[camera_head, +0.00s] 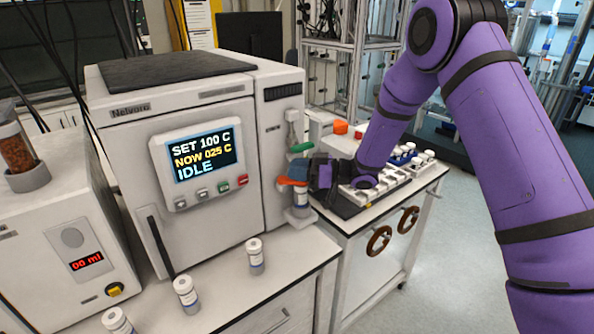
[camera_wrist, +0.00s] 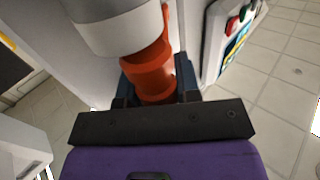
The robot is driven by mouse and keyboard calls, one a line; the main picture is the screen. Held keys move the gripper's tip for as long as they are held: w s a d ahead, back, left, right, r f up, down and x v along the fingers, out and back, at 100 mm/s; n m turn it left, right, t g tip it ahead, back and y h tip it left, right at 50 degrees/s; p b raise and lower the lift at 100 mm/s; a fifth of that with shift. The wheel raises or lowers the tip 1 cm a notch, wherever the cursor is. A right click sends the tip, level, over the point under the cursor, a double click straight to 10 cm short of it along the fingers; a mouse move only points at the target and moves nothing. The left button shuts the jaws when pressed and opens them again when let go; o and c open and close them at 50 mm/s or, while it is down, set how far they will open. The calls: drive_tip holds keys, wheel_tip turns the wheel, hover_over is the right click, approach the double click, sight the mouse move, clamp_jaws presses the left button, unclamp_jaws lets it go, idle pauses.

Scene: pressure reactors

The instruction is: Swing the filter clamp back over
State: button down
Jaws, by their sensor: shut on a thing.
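The orange filter clamp (camera_head: 291,182) is at the right side of the reactor, near a small clear-and-white bottle (camera_head: 301,198). In the wrist view the clamp (camera_wrist: 150,75) is a bent orange piece between my two dark fingers. My gripper (camera_head: 312,176) reaches in from the right and is shut on the clamp. The wrist view shows my gripper (camera_wrist: 157,88) close up, with a white and grey cylinder (camera_wrist: 120,25) just above the clamp. A green piece (camera_head: 302,147) sits above the clamp. Part of the clamp is hidden by my fingers.
The white reactor (camera_head: 190,140) reads SET 100 C, NOW 025 C, IDLE. Several white-capped vials, one here (camera_head: 256,256), stand on the bench in front. A side table (camera_head: 345,228) with trays and vials lies under my arm. A dispenser (camera_head: 75,240) is at left.

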drive_tip(key=shift+g, duration=0.3)
drive_tip(key=c, duration=0.8)
unclamp_jaws()
drive_tip(key=shift+a, duration=0.1)
